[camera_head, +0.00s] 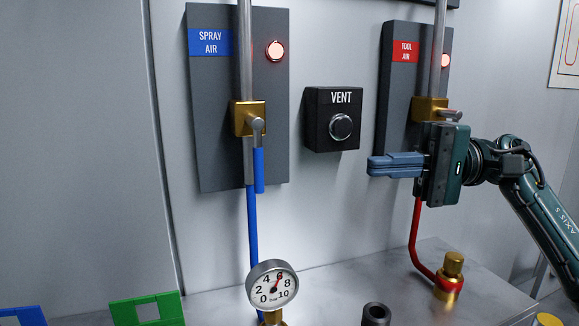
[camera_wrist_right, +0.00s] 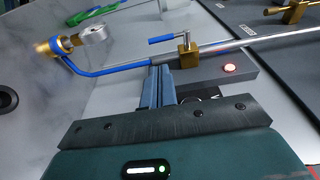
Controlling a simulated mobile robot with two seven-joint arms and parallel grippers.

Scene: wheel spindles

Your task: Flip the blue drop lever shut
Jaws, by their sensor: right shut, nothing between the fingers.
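The blue drop lever (camera_head: 258,170) hangs straight down from the brass valve (camera_head: 248,118) on the SPRAY AIR panel (camera_head: 215,130), beside and along the pipe. In the right wrist view the lever (camera_wrist_right: 175,39) runs parallel to the pipe, apart from my fingers. My right gripper (camera_head: 372,166) is shut and empty. It points left, below and right of the VENT box, in front of the TOOL AIR panel, well to the right of the lever. My left gripper is not in view.
The TOOL AIR valve (camera_head: 429,109) is just above my right gripper. A pressure gauge (camera_head: 272,285) stands on the bench below the blue hose (camera_head: 253,225). Both panel lamps glow red. The wall between lever and gripper is clear below VENT.

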